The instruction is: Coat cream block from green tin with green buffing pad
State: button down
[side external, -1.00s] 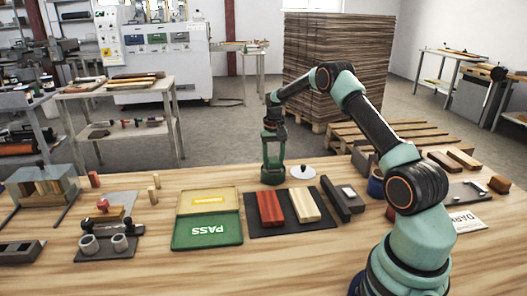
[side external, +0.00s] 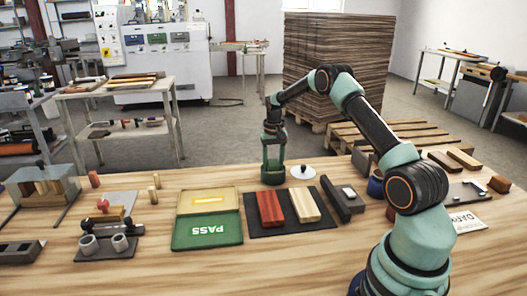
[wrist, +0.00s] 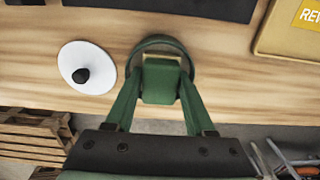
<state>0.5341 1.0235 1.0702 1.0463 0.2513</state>
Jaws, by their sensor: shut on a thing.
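My gripper (side external: 273,158) stands upright at the far edge of the bench. In the wrist view its green fingers (wrist: 160,88) are shut on a green block-like piece, the green buffing pad (wrist: 160,82). The pad is at the round green tin (wrist: 180,45), whose dark rim shows around and behind it. I cannot tell how deep the pad sits or whether it touches the bottom. The cream block (side external: 306,205) lies on a dark mat (side external: 327,220), right of a red block (side external: 270,208).
A white lid with a black knob (side external: 303,171) lies beside the tin; it also shows in the wrist view (wrist: 86,68). A yellow tray (side external: 208,200) and green PASS tray (side external: 208,231) lie left of the mat. A dark grey bar (side external: 336,200) lies right.

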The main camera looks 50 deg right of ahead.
aim_at(273, 162)
dwell(0.4)
jog(key=shift+r, duration=3.55)
